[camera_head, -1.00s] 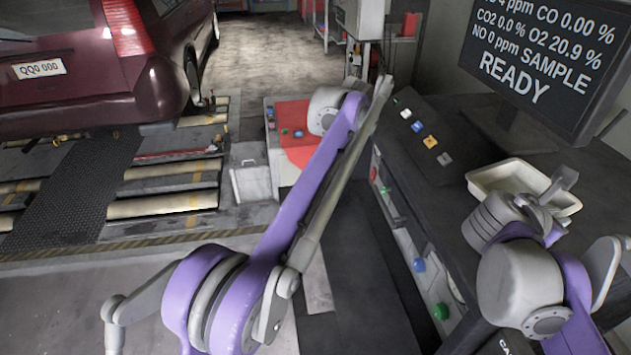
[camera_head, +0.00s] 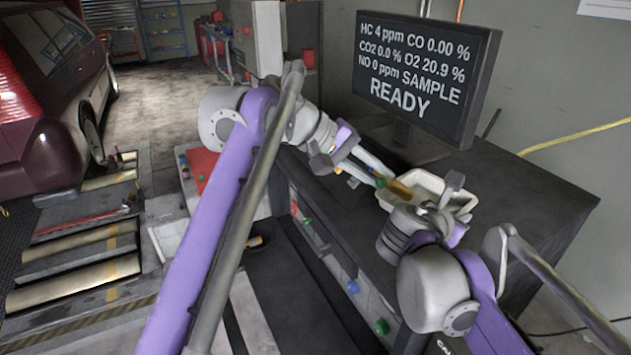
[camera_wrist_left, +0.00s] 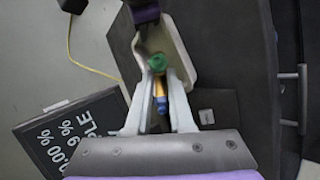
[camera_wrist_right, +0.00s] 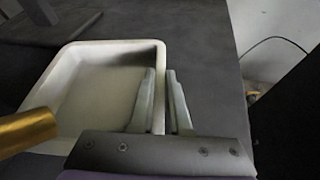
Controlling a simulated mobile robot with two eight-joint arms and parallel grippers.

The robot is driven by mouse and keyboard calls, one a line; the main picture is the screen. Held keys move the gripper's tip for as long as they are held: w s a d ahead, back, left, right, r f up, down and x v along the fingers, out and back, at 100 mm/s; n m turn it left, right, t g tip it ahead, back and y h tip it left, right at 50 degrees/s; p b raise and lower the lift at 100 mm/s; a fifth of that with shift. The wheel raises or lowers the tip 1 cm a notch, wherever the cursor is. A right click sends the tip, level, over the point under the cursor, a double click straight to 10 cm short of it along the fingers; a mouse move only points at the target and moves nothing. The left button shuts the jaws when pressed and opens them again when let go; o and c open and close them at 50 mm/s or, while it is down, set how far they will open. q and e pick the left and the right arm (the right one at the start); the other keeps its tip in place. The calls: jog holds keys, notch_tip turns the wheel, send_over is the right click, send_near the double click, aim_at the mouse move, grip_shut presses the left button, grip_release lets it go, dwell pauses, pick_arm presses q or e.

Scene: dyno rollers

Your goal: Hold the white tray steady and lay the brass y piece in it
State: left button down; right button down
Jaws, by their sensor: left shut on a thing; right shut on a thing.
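The white tray (camera_head: 436,180) sits on the dark bench top; it also shows in the left wrist view (camera_wrist_left: 182,55) and the right wrist view (camera_wrist_right: 95,88). My right gripper (camera_wrist_right: 161,75) is shut on the tray's side wall, one finger inside and one outside. My left gripper (camera_wrist_left: 158,72) is shut on the brass y piece (camera_head: 401,189), beside a green part at the fingertips. The brass end points over the tray's edge and shows as a gold cylinder in the right wrist view (camera_wrist_right: 26,130). The fingers hide part of the piece. The visible tray floor looks empty.
A monitor (camera_head: 415,85) stands on the bench (camera_head: 545,195) behind the tray. Bench top to the tray's right is clear. Coloured knobs (camera_head: 382,327) are on the bench front. A yellow cable (camera_head: 575,135) runs along the wall. A dark red car (camera_head: 45,110) is at far left.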

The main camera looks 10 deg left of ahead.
pick_arm(q)
jog(key=s+d+r, duration=0.1)
jog(key=d, duration=0.6)
jog(key=shift+h, duration=0.4)
jog(key=shift+w+d+f, duration=0.25)
jog(key=shift+w+f, duration=0.2)
jog(key=shift+w, duration=0.6)
jog(key=shift+w+d+f, duration=0.3)
jog(key=shift+w+f, duration=0.15)
jog(key=shift+w, duration=0.65)
jog(key=shift+w+d+f, duration=0.25)
jog(key=shift+w+f, duration=0.2)
jog(key=shift+w, duration=0.6)
jog(key=shift+w+f, duration=0.15)
jog(key=shift+f, duration=0.9)
jog(key=c, duration=0.7)
grip_release()
